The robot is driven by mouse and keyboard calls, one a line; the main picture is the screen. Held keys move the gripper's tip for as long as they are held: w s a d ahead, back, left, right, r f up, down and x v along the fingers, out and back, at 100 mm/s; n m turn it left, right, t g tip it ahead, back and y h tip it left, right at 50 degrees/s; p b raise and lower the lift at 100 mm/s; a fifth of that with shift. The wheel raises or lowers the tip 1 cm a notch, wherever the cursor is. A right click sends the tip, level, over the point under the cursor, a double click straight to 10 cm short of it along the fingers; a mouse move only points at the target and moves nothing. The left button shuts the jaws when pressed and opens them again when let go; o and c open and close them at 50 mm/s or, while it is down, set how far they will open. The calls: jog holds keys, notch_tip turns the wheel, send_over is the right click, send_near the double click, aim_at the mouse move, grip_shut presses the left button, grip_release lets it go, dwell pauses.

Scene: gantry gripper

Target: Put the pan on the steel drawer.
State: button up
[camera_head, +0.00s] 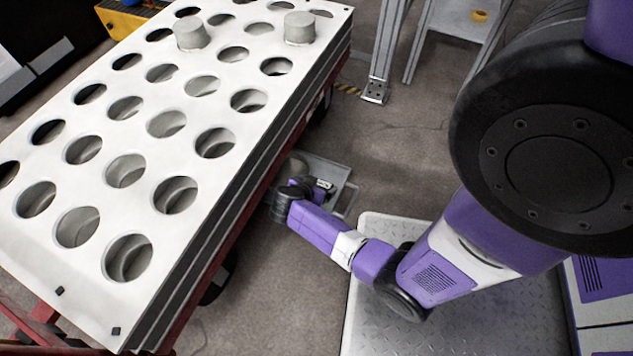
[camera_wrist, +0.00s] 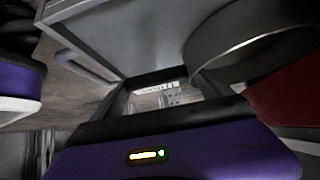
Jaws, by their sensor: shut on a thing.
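The steel drawer (camera_head: 338,172) is a shallow grey tray with a bar handle, low beside the table in the head view. Its grey panel and handle show at the upper left of the wrist view (camera_wrist: 115,28). The pan (camera_head: 294,167) is a round grey shape over the drawer's left part, partly hidden by my wrist. Its curved rim fills the upper right of the wrist view (camera_wrist: 228,45). My gripper (camera_head: 303,183) is low at the drawer and shut on the pan; the grip is mostly hidden. It also shows in the wrist view (camera_wrist: 160,82). I cannot tell whether pan and drawer touch.
A thick white plate with rows of round holes (camera_head: 150,148) on a red frame (camera_head: 178,318) stands left of my arm. Two grey cylinders (camera_head: 299,28) sit in its far holes. A steel stand (camera_head: 378,85) is at the back. Open concrete floor lies right of the drawer.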

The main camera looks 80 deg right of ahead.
jog(key=o, duration=1.8)
jog(key=shift+f, duration=0.1)
jog(key=shift+c, duration=0.2)
